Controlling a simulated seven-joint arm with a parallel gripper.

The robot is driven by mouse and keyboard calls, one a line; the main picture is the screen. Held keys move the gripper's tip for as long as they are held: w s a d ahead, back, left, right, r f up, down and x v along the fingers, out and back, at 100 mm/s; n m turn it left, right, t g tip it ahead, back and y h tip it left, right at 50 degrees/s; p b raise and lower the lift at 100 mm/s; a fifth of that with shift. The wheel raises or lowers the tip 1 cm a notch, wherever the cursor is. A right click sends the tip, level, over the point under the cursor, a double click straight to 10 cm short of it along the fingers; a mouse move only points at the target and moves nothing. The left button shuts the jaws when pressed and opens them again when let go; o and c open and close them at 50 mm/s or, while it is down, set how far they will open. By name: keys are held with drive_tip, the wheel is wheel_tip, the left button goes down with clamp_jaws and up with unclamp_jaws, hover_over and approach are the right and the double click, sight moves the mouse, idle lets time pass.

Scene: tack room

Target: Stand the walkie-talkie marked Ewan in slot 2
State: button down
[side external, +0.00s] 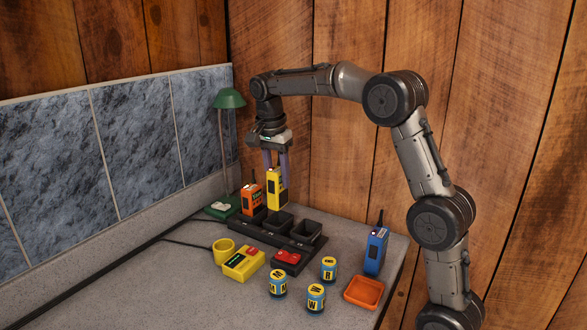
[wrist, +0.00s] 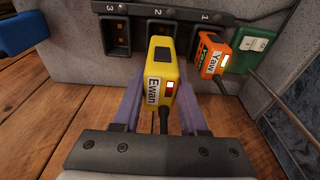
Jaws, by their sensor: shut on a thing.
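The yellow walkie-talkie (side external: 275,190) is upright in my gripper (side external: 276,168). Its "Ewan" label shows on the yellow walkie-talkie in the wrist view (wrist: 163,72). My gripper's purple fingers (wrist: 157,105) are shut on its two sides. The dark charging rack (side external: 262,232) has numbered slots 1, 2 and 3. The radio's lower end is at slot 2 (wrist: 155,28), partly covering it; I cannot tell whether it is inside the opening. An orange walkie-talkie (side external: 252,198), labelled with a name beginning "Ya", stands in slot 1. Slot 3 (side external: 306,230) is empty.
A blue walkie-talkie (side external: 376,250) stands on the right. In front of the rack are a yellow cup (side external: 221,251), a yellow box (side external: 243,263), a red-topped black item (side external: 287,258), blue-and-yellow jars (side external: 316,298) and an orange tray (side external: 363,292). A green lamp (side external: 229,99) stands behind.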

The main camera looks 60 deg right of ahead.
sight(274, 171)
drive_tip(key=shift+f, duration=2.85)
drive_tip(key=shift+f, duration=0.6)
drive_tip(key=c, duration=0.7)
unclamp_jaws()
drive_tip(key=shift+a+r, duration=0.3)
drive_tip(key=shift+r, duration=1.5)
drive_tip(key=shift+a+r, duration=0.3)
drive_tip(key=shift+r, duration=1.55)
drive_tip(key=shift+a+r, duration=0.3)
drive_tip(key=shift+r, duration=1.5)
